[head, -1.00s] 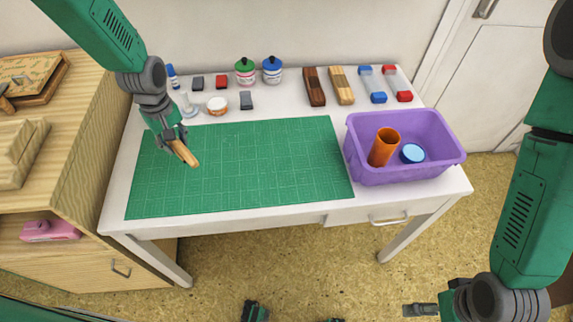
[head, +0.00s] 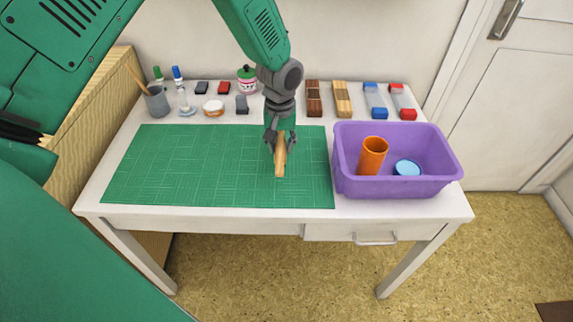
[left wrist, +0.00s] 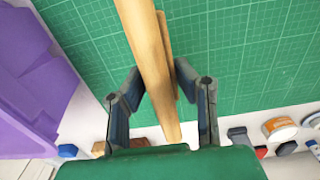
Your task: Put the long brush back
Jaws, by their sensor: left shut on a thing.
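My left gripper (head: 279,141) hangs over the right half of the green mat and is shut on a long tan wooden stick (head: 280,160), with its lower end pointing down toward the mat. In the left wrist view the stick (left wrist: 148,50) runs between the two fingers (left wrist: 158,82); a thinner strip of wood shows beside it. I see no bristles, so I cannot tell whether it is the long brush. A grey cup (head: 157,102) at the back left holds thin wooden sticks (head: 137,78). My right gripper is out of view.
A purple bin (head: 395,188) at the right holds an orange cylinder (head: 372,155) and a blue round lid (head: 407,168). Small pads, jars and blocks line the back edge. The left part of the green mat (head: 180,165) is clear.

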